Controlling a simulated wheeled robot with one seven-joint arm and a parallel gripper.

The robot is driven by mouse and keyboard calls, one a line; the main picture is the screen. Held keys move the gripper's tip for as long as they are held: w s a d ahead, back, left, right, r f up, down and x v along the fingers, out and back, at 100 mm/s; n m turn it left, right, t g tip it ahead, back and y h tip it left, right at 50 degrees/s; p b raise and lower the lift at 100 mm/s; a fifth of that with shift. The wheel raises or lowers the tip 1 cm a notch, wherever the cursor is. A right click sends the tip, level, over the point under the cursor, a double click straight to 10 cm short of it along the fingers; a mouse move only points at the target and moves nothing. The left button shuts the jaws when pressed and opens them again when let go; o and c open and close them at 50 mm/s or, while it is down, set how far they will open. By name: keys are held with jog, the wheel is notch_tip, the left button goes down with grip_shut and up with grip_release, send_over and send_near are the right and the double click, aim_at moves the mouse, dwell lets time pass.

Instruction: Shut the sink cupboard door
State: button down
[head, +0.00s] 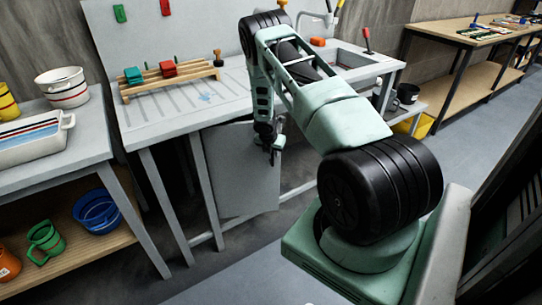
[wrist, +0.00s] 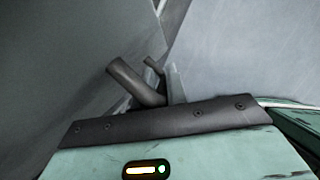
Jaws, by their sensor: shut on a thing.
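The sink cupboard door (head: 240,172) is a plain grey panel below the sink bench. It stands swung open, out from the bench front. My arm reaches over it from the right, and my gripper (head: 274,152) is at the door's outer right side, at upper height. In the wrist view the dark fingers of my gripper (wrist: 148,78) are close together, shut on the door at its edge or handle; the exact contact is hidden. A pale grey surface, which looks like the door (wrist: 240,55), fills the right of that view.
The sink bench (head: 190,115) holds a wooden rack (head: 170,80) with coloured blocks. Its legs stand left of the door. A table (head: 60,155) with dishes is at the left. A yellow bin (head: 418,126) is at the back right. Floor in front of the door is clear.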

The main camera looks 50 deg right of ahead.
jog(key=shift+n+t, duration=0.4)
jog(key=shift+n, duration=0.5)
jog(key=shift+w+d+p, duration=0.55)
jog(key=shift+w+d, duration=0.1)
jog(key=shift+d, duration=0.25)
jog(key=shift+w+d+p, duration=0.5)
jog(key=shift+w+d, duration=0.15)
jog(key=shift+d, duration=0.2)
jog(key=c, duration=1.5)
grip_release()
jog(key=shift+o, duration=0.2)
jog(key=shift+a, duration=0.1)
jog(key=v, duration=1.7)
jog(key=shift+r+b, duration=0.2)
jog(key=shift+b, duration=0.1)
